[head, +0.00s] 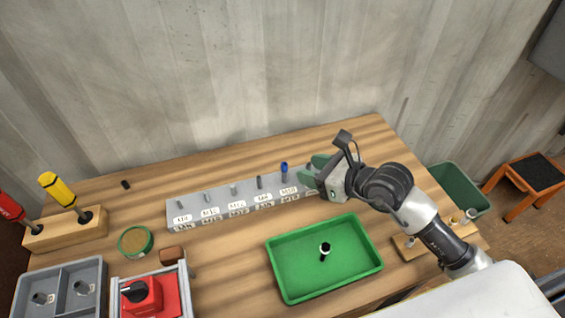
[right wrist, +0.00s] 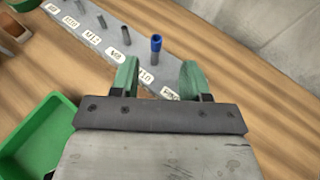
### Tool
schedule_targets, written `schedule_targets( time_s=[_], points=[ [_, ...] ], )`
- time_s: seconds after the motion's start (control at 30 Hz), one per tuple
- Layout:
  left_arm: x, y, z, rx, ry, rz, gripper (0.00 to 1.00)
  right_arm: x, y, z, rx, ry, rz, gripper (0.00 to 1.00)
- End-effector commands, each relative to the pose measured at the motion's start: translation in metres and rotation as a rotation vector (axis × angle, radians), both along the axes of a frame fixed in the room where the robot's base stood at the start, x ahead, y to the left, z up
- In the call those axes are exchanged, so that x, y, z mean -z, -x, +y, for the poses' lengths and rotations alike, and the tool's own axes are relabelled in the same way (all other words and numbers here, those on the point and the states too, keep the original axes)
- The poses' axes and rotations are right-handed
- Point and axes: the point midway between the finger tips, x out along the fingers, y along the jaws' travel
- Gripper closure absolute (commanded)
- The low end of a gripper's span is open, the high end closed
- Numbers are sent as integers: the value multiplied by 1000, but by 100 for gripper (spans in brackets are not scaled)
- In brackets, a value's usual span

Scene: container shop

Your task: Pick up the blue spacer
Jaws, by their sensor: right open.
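The blue spacer (head: 284,167) stands upright on a peg of the grey labelled rack. In the right wrist view the blue spacer (right wrist: 156,43) sits around the top of its peg, beyond the fingertips. My right gripper (head: 312,170) is at the right end of the rack, just right of the spacer. In the right wrist view its two green fingers (right wrist: 158,75) are apart with nothing between them. The spacer is not touched by the fingers. My left gripper is not in view.
The grey rack (head: 216,211) carries several other pegs. A green tray (head: 290,290) with a black-and-white part stands in front. Screwdrivers in a wooden block (head: 60,232), a red switch box (head: 170,300) and grey bins (head: 62,270) are at left. Bare table lies behind the rack.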

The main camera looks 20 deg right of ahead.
Motion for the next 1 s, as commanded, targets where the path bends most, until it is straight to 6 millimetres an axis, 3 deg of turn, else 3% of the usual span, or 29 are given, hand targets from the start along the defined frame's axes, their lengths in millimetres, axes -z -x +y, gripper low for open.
schedule_targets(
  time_s=[0.5, 0.83, 1.0],
  points=[
    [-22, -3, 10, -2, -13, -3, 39, 19, -44, 36, -3, 0, 1, 54],
    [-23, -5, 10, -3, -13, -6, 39, 24, -50, 41, -4, 2, 0, 54],
    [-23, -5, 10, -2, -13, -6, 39, 24, -50, 41, -4, 2, 0, 80]
  ],
)
